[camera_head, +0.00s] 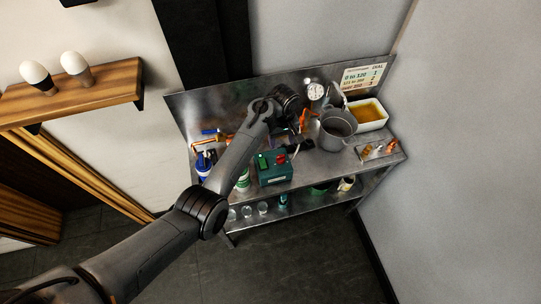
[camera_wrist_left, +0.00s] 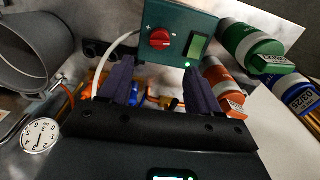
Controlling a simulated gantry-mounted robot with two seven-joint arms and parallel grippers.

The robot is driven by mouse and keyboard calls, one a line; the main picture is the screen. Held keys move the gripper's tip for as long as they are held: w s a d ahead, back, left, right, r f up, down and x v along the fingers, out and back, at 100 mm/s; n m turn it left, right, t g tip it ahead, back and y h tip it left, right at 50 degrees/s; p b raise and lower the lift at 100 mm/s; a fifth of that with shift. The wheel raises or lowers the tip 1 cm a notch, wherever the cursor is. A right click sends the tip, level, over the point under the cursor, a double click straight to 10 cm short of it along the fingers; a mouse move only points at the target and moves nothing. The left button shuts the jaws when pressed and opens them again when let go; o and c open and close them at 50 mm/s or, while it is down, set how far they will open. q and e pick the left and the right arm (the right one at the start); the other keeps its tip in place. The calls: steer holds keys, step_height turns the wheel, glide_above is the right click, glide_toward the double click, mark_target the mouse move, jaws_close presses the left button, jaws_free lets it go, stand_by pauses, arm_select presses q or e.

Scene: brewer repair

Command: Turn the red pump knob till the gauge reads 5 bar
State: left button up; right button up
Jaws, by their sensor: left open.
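In the left wrist view the red knob (camera_wrist_left: 159,39) sits on the box face between plus and minus marks, beside the display (camera_wrist_left: 197,50). My left gripper (camera_wrist_left: 158,68) is open and empty. Its fingers point toward the box, with the knob beyond the tips and apart from them. The round white gauge (camera_head: 316,91) is at the bench back; it also shows in the wrist view (camera_wrist_left: 40,135), its reading too small to tell. My right gripper is out of view.
A grey pot (camera_head: 337,142) and a white tub of amber liquid (camera_head: 372,123) stand right of the box. Green (camera_wrist_left: 245,40) and orange (camera_wrist_left: 224,80) bottles stand close beside it. A dial sign (camera_head: 362,77) hangs behind. Glasses stand on the lower shelf.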

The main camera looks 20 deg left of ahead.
mark_target(281, 156)
arm_select(q)
step_height(281, 156, down, 10)
steer(key=shift+f+b, duration=0.25)
steer(key=shift+b, duration=0.6)
steer(key=c, duration=1)
steer(key=shift+c, duration=0.2)
